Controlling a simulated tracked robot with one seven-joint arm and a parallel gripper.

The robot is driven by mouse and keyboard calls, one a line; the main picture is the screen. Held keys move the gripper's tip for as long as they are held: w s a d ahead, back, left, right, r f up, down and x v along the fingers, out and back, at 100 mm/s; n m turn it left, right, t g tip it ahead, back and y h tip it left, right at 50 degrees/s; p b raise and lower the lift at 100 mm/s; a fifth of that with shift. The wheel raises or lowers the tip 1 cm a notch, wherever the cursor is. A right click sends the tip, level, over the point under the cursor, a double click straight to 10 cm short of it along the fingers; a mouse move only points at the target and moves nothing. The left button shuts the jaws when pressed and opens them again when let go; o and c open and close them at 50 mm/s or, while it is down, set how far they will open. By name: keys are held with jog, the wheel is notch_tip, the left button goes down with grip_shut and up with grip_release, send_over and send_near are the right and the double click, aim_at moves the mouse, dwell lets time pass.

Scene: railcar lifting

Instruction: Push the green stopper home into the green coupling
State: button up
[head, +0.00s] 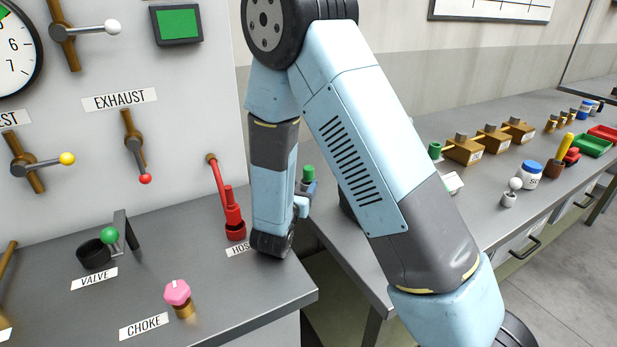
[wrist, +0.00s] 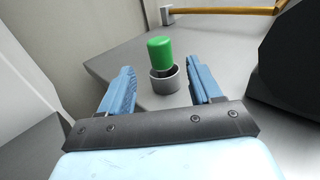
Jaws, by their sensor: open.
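The green stopper (wrist: 160,52) stands upright at the mouth of a grey, ring-shaped coupling (wrist: 166,83) in the wrist view. Most of the green body shows above the rim, with a dark part below it. The coupling looks grey, not green. In the head view the stopper (head: 308,173) shows just right of my forearm, its lower part mostly hidden. My gripper (wrist: 160,72) is open, one blue finger on each side of the stopper and coupling, with visible gaps. In the head view my gripper (head: 303,202) is partly hidden by my arm.
A red hose fitting (head: 234,216) stands on the left console. Another green cylinder (head: 435,150), brown boxes (head: 463,151) and a white jar (head: 528,174) stand along the right bench. In the wrist view a dark block (wrist: 292,70) is at right and a yellow-brown bar (wrist: 225,11) behind.

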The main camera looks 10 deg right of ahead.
aim_at(307, 175)
jog(key=shift+x, duration=3.8)
jog(key=c, duration=1.1)
jog(key=shift+o, duration=0.2)
